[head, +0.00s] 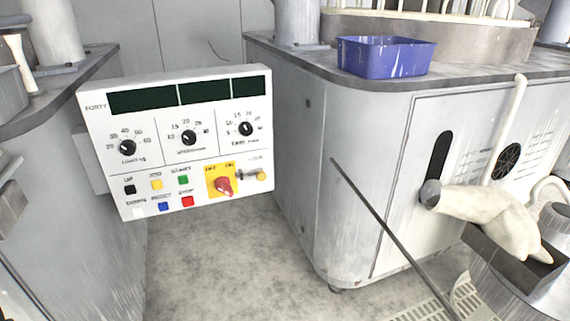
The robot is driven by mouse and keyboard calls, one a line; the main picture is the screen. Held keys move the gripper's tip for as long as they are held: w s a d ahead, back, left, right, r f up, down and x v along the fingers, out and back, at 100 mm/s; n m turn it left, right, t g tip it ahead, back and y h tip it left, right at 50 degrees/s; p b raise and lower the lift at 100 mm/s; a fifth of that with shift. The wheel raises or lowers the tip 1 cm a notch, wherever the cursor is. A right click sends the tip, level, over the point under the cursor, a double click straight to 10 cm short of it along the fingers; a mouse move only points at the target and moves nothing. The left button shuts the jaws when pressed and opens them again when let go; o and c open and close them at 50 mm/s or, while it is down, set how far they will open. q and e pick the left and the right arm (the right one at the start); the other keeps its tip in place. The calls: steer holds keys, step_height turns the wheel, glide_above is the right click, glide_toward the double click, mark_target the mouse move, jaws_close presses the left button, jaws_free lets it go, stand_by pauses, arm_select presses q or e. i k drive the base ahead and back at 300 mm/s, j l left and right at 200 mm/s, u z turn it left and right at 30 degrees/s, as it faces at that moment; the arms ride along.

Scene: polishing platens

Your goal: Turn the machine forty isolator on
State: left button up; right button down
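The control panel marked FORTY (180,145) is a white box at the left centre of the head view, tilted slightly. Its isolator (223,185) is a red rotary knob on a yellow plate at the lower right of the panel face. Small lettering that looks like OFF and ON sits above the knob, OFF at left and ON at right. The knob is too small for me to tell which mark it points to. Nothing touches the knob or covers the panel face. I see neither of my grippers clearly in this view.
The panel carries dark displays, three black dials (188,138) and several coloured buttons (157,184). A grey machine cabinet (300,180) stands to its right, with a blue tray (386,56) on top. A thin dark rod (395,235) slants in front. The space before the panel looks clear.

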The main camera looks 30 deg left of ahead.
mark_target(222, 183)
steer(key=u, duration=1.55)
